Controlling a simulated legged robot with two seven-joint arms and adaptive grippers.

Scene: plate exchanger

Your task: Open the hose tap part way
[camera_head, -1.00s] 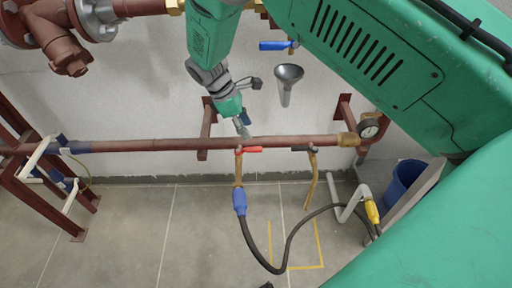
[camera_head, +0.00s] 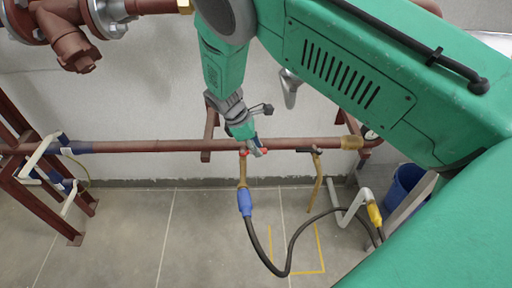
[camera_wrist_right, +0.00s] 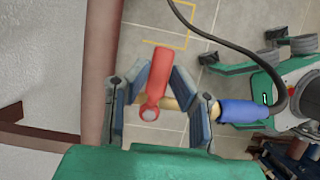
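The hose tap has a red lever (camera_wrist_right: 158,83) and a brass body (camera_head: 243,170) under the brown pipe. A blue hose coupling (camera_head: 245,203) hangs below it; it also shows in the right wrist view (camera_wrist_right: 243,112). My right gripper (camera_head: 257,149) is at the lever and hides much of it in the head view. In the right wrist view my right gripper's fingers (camera_wrist_right: 157,85) stand apart, one on each side of the lever. I cannot tell whether either finger touches it. My left gripper does not show clearly in any view.
The brown pipe (camera_head: 190,145) runs along the wall. A second tap with a dark lever (camera_head: 310,150) is close on the right. A metal funnel (camera_head: 289,90) is above. A black hose (camera_head: 275,268) loops over the floor by a yellow marking (camera_head: 322,250). A blue bucket (camera_head: 400,185) stands right.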

